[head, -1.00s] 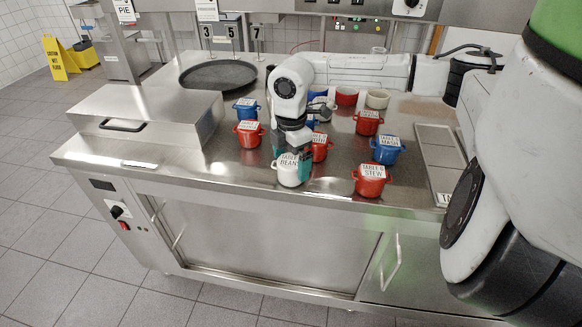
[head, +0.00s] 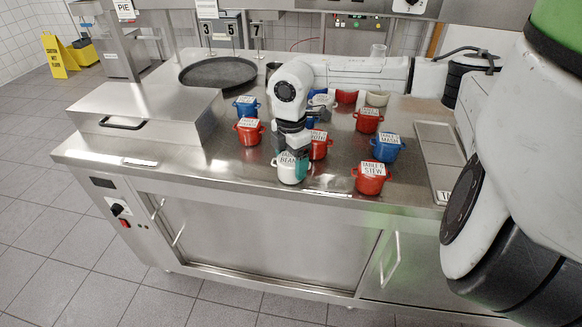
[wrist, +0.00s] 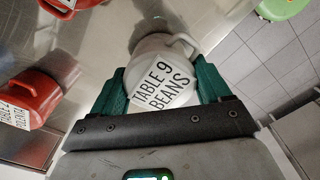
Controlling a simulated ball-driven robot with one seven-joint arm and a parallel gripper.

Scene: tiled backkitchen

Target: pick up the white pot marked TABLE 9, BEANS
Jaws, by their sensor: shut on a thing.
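The white pot (head: 289,175) stands near the front edge of the steel counter. Its lid label reads TABLE 9, BEANS in the wrist view (wrist: 163,84). My gripper (head: 290,160) comes down over the pot from behind, and its green fingers are shut on it. In the wrist view a finger lies on each side of the pot, and the pot's handle (wrist: 180,42) shows beyond the label. In the head view the gripper hides part of the pot's top. I cannot tell whether the pot's base is clear of the counter.
A red pot (head: 320,145) stands close behind on the right. Red STEW (head: 370,182) and blue MASH (head: 386,150) pots stand to the right, a red pot (head: 249,133) to the left. A steel box (head: 150,118) occupies the left. The counter's front edge (head: 240,186) is near.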

